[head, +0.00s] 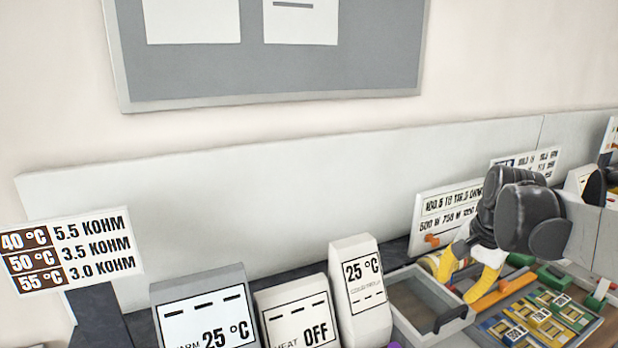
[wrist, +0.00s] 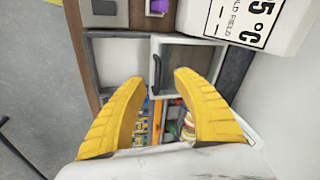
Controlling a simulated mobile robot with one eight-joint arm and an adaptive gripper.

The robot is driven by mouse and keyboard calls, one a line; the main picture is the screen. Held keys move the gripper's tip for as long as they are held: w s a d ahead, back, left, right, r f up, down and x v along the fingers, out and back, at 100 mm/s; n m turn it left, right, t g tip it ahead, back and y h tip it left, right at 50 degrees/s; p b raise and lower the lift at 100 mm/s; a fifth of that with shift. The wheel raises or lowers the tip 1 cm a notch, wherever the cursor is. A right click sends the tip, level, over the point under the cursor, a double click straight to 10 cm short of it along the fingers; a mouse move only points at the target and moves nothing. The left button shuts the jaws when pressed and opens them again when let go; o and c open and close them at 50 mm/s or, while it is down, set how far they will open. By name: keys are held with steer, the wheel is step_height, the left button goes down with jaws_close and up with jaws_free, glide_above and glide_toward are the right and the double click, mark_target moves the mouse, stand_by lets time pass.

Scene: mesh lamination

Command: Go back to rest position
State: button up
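My gripper (head: 468,274) is at the right of the head view, with yellow fingers pointing down beside a grey open-topped box (head: 405,298). In the wrist view my gripper (wrist: 157,85) shows two yellow fingers spread wide apart. Nothing is held between them. The same grey box shows past the fingertips in the wrist view (wrist: 195,52), with a dark handle on its side. I cannot tell the exact height of the fingers above the bench.
Display units reading 25 °C (head: 205,318), OFF (head: 298,318) and 25 °C (head: 361,290) stand left of the box. A tray of labelled coloured blocks (head: 590,338) lies at right. A backboard (head: 250,205) and sign (head: 445,210) stand behind.

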steer(key=s+a+f+n+t, duration=0.4)
steer(key=s+a+n, duration=0.6)
steer(key=s+a, duration=0.3)
steer(key=s, duration=0.3)
steer(key=shift+a+f, duration=0.15)
steer(key=shift+a, duration=0.2)
